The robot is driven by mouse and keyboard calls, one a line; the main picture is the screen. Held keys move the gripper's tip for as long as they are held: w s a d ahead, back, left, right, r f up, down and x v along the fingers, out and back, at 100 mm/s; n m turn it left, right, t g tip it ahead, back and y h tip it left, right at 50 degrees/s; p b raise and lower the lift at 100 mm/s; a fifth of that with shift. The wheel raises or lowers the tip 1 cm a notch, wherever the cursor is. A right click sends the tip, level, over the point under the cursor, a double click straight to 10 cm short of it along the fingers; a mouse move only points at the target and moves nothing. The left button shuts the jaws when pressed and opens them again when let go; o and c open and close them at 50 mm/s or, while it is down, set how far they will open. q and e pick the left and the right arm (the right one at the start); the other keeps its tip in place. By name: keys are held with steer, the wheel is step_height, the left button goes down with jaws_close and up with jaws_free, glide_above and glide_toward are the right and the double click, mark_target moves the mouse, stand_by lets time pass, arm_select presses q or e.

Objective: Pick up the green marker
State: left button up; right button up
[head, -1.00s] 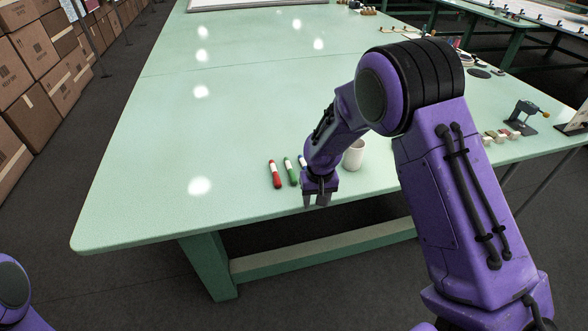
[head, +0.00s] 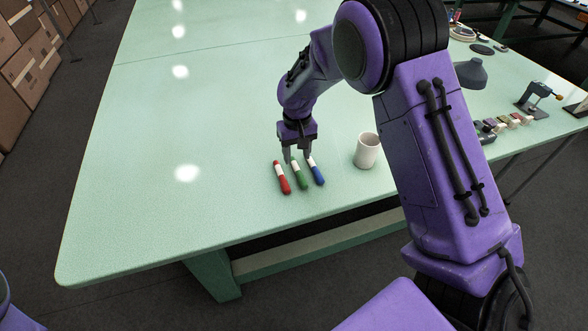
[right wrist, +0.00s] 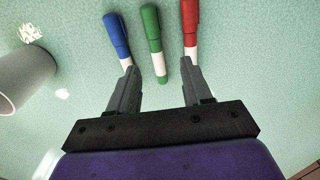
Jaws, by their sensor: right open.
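The green marker (head: 300,176), with a white section at one end, lies on the table between the red marker (head: 282,178) and the blue marker (head: 317,173). It also shows in the right wrist view (right wrist: 151,32), with the blue marker (right wrist: 117,34) to its left and the red marker (right wrist: 190,22) to its right. My right gripper (head: 298,158) is open and empty over the white ends of the markers. In the right wrist view its fingers (right wrist: 160,80) stand either side of the green marker's white end, near the other two markers. My left gripper is not in view.
A white cup (head: 367,152) stands on the table (head: 150,200) to the right of the markers; it also shows in the right wrist view (right wrist: 24,80). A grey lamp-like object (head: 470,75) and small items lie farther right. The table's left half is clear.

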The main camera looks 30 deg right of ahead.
mark_target(299, 171)
steer(key=shift+s+d+f, duration=0.3)
steer(key=shift+s+f, duration=0.2)
steer(key=shift+f, duration=0.35)
steer(key=f, duration=0.1)
steer(key=f+p, duration=0.1)
steer(key=f, duration=0.3)
steer(key=shift+w, duration=0.4)
steer(key=shift+s+r, duration=0.15)
steer(key=shift+c, duration=0.3)
jaws_close()
